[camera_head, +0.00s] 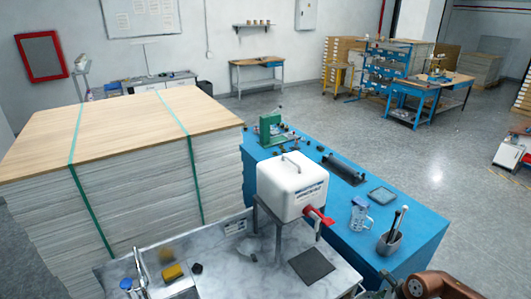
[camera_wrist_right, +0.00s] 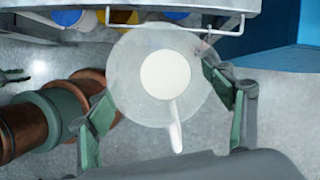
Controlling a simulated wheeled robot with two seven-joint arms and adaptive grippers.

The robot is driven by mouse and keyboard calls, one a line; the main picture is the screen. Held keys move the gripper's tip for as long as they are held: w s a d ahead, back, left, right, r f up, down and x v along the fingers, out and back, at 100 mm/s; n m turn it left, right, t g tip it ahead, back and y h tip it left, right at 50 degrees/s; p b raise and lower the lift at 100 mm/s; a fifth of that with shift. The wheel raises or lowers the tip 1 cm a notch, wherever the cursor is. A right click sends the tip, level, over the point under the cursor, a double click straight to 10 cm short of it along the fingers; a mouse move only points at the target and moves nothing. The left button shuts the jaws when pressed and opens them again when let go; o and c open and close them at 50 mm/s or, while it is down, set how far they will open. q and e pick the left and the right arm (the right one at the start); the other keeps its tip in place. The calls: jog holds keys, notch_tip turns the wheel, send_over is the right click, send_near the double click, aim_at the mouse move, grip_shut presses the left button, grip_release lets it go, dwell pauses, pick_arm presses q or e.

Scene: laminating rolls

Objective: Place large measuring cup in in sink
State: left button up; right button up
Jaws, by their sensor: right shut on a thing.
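In the right wrist view, a round translucent cup (camera_wrist_right: 135,100) with a pale disc in its middle and a white handle sits between the green-padded fingers of my right gripper (camera_wrist_right: 165,92), which is shut on it. In the head view, my right gripper (camera_head: 388,284) is at the bottom edge, right of the marble counter, and the held cup is not clearly visible there. A clear jug (camera_head: 358,214) stands on the blue table. A tap (camera_head: 140,272) rises at the front left of the counter; the sink basin is not clearly visible. My left gripper is out of view.
The marble counter (camera_head: 235,278) carries a yellow sponge (camera_head: 172,272) and a white tank (camera_head: 292,187) with a red spout on a stand. A container of tools (camera_head: 389,243) stands on the blue table (camera_head: 340,235). A tall board stack (camera_head: 125,175) stands at left.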

pick_arm(q)
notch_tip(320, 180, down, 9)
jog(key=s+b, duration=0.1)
jog(key=b, duration=0.7)
pick_arm(e)
jog(key=s+a+r+n+g+h, duration=0.1)
jog(key=s+a+n+g, duration=0.2)
jog(key=a+n, duration=0.7)
jog(key=s+a+r+n+g+h, duration=0.2)
jog(key=a+n, duration=0.9)
jog(key=n, duration=0.6)
jog(key=s+g, duration=0.1)
jog(key=g, duration=0.1)
jog(key=shift+s+g, duration=0.25)
jog(key=shift+g, duration=0.15)
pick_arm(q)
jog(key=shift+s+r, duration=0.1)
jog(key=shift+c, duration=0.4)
